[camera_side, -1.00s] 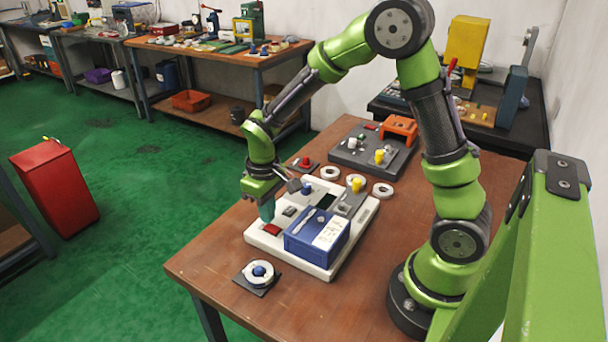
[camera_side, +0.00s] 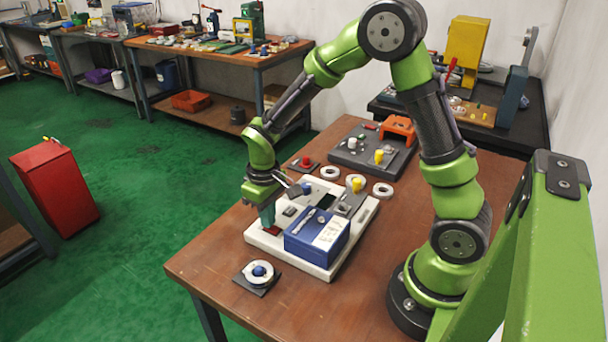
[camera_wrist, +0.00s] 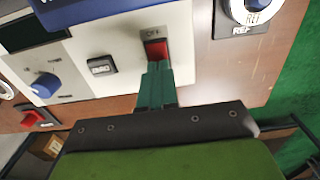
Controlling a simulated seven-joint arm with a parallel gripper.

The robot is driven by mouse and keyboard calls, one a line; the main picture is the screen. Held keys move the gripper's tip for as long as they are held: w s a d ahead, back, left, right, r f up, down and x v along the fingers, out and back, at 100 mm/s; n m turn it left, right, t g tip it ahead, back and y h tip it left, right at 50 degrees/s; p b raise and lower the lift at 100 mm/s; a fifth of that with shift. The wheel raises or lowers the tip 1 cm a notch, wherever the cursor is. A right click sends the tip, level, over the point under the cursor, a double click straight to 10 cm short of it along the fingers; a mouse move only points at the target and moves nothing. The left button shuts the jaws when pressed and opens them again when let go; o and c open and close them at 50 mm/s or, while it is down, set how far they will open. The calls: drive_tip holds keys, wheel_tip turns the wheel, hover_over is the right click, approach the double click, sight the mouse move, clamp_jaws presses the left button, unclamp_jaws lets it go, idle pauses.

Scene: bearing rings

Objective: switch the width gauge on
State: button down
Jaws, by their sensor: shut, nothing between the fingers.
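The width gauge is a white base (camera_side: 254,240) on the brown table, with a blue box (camera_side: 305,248) on it. Its red rocker switch (camera_wrist: 157,50) shows in the wrist view, with the word OFF printed beside it. My gripper (camera_side: 267,225) points down over the switch in the side view. In the wrist view its teal fingers (camera_wrist: 156,72) are closed together, empty, with their tips at the switch's near edge. They seem to touch it, though I cannot tell how firmly. The fingers hide part of the switch.
A small dark button (camera_wrist: 101,66) and a blue knob (camera_wrist: 45,86) are close to the fingers. A REF ring (camera_side: 260,272) on a dark plate lies at the table's front. White rings (camera_side: 383,190) and a grey fixture (camera_side: 350,160) stand behind the gauge.

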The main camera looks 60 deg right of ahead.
sight(274, 231)
drive_tip(key=shift+f, duration=0.25)
drive_tip(key=shift+r, duration=0.1)
drive_tip(key=shift+r, duration=3.45)
drive_tip(key=s+a+r+m+t+y, duration=0.2)
drive_tip(key=s+r+m+t, duration=0.2)
drive_tip(key=s+r, duration=0.9)
drive_tip(key=s+t, duration=0.1)
drive_tip(key=t, duration=0.2)
drive_tip(key=shift+r, duration=0.4)
drive_tip(key=shift+f, duration=0.1)
